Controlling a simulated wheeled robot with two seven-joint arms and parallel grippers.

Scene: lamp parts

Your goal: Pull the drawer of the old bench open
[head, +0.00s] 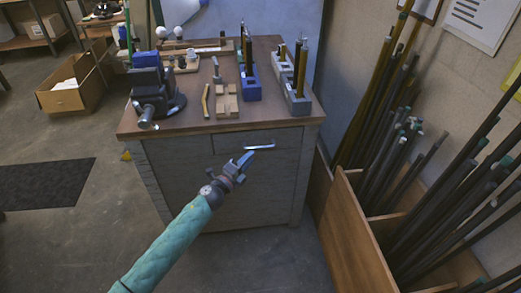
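The old bench (175,168) stands in the middle of the head view, with a worn grey front and a brown wooden top. Its drawer (229,142) is a shallow panel just below the top and looks flush with the front, so closed. A pale bar handle (265,147) runs across the drawer. My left gripper (247,157) is at the left part of the handle, very near or touching it. Its fingers are too small and overlapped to tell whether they are around the handle. My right gripper is not in view.
A dark vise (152,85) and several blue and grey blocks with rods stand on the bench top. A wooden bin (352,230) with many long rods is close on the right. A cardboard box (73,92) lies at left. The floor before the bench looks clear.

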